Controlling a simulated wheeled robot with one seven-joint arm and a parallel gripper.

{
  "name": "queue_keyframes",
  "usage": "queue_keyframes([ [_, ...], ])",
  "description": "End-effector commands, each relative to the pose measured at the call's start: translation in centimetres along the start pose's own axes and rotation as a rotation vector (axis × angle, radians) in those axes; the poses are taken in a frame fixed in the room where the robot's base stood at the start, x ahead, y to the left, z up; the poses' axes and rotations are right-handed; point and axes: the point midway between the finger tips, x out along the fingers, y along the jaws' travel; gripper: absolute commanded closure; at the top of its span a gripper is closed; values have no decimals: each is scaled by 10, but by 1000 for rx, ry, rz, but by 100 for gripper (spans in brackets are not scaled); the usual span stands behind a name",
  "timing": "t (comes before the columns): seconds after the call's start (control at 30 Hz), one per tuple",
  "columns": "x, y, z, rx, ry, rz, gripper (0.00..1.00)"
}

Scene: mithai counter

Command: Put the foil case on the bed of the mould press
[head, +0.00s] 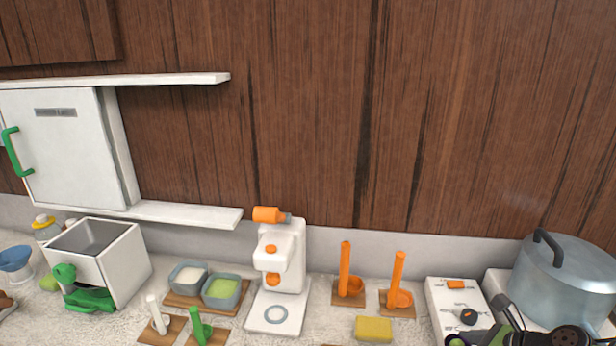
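The mould press (292,258) is a white machine with orange parts, standing at the middle of the counter against the back wall. Its flat white bed (262,327) juts toward me and carries a thin grey ring (277,314); I cannot tell whether this is a marking or a shallow object. I cannot make out the foil case for certain anywhere. A dark and green part of my arm or gripper (505,330) shows at the bottom right, in front of the pot and cut by the frame edge. Its fingers are not clear.
Left of the press are two tubs (222,289) on a wooden board and an open white box (105,255). Right are orange tools (345,272) on wooden stands, a yellow block (373,329), a white control box (456,296) and a large pot (565,280). A white shelf (190,214) overhangs the left.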

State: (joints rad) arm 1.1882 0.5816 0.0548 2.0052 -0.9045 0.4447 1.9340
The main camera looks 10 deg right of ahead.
Motion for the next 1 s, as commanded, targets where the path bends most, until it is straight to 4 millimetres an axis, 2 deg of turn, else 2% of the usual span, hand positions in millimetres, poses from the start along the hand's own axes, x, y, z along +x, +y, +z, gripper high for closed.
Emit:
queue_keyframes([
  [0.17, 57, 40, 28, -79, -12, 99, 76],
  [0.3, 107, 91, 48, -166, -11, 195, 76],
  [0.4, 135, 129, 57, -225, -5, 256, 76],
  [0.5, 152, 156, 61, -267, 1, 294, 76],
  [0.67, 157, 170, 69, -257, 2, 270, 76],
  [0.9, 128, 164, 119, 17, -5, -40, 76],
  [1.0, 117, 162, 132, 91, -4, -116, 76],
])
